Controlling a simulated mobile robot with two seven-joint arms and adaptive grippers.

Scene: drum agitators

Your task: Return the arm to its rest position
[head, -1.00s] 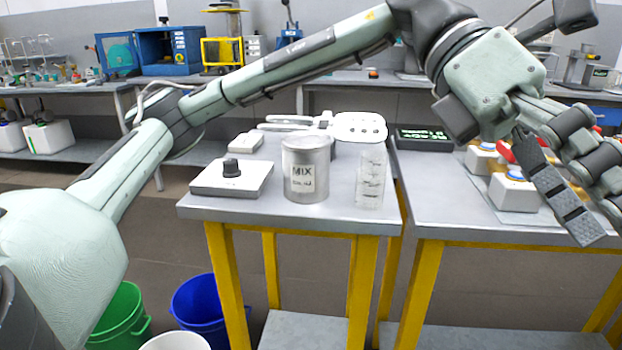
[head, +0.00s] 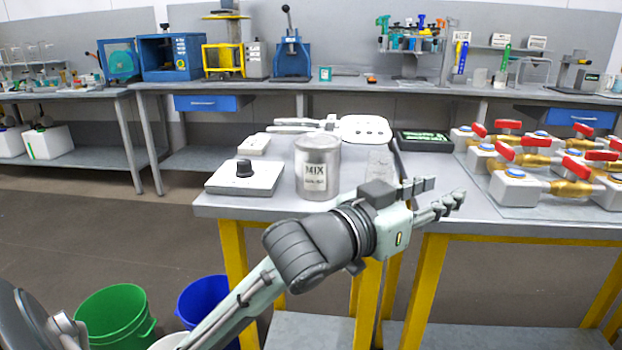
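My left arm comes in from the lower left, and its gripper (head: 445,193) is in front of the near table's front edge, over the gap between the two tables. Its fingers point right and are spread apart, with nothing seen between them. The metal MIX can (head: 317,168) stands upright on the table, behind my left wrist. A clear graduated cylinder (head: 381,165) stands just right of the can, its lower part hidden by my gripper. My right gripper is not in view.
A white box with a black knob (head: 243,178) sits left of the can. Valves with red handles (head: 515,188) fill the right table (head: 490,222). A dark display (head: 425,141) stands behind. Green (head: 117,314) and blue (head: 205,300) buckets stand on the floor at lower left.

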